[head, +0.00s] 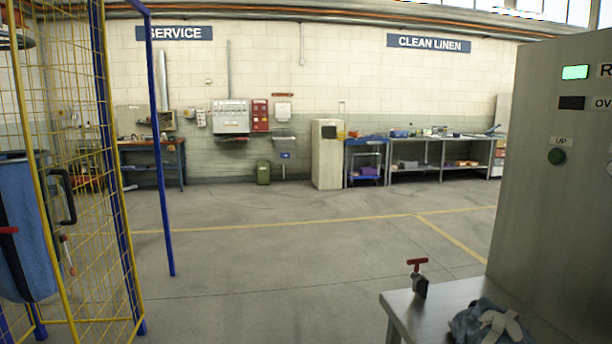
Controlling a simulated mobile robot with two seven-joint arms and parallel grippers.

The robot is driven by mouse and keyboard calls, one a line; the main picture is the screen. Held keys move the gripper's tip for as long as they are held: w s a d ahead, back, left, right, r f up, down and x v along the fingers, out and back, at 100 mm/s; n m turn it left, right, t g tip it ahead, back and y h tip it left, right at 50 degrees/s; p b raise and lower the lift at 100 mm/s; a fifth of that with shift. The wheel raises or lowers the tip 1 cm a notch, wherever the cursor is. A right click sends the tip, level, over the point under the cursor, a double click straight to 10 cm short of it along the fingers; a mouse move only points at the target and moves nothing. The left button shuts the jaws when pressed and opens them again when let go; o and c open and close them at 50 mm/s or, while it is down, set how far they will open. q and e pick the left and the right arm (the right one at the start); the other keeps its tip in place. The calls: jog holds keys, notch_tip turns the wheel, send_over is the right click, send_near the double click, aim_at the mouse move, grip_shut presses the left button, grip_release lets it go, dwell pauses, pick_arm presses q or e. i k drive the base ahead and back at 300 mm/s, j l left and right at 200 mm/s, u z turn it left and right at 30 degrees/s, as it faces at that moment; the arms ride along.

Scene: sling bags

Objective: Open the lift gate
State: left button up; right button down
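The yellow mesh lift gate (95,180) stands at the left of the head view, with yellow frame bars and blue posts around it. A black pull handle (68,196) shows at its left part. I cannot tell from this angle whether the gate is latched or ajar. A blue sling bag (25,240) hangs behind or beside the mesh at the far left edge, partly cut off. A grey control cabinet (545,120) at the right has a lit green lamp (575,72) and a green button (557,156) under an UP label. Neither of my grippers is in view.
A blue post (162,150) stands right of the mesh. A metal table (400,308) at the lower right holds a red-handled item (417,278) and a blue-and-white cloth-like item (485,325). The middle floor (300,250) is clear. Workbenches (430,160) line the back wall.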

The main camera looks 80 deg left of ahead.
aim_at(9, 4)
jog(key=u, duration=3.9)
jog(key=i+z, duration=0.1)
jog(key=i, duration=1.15)
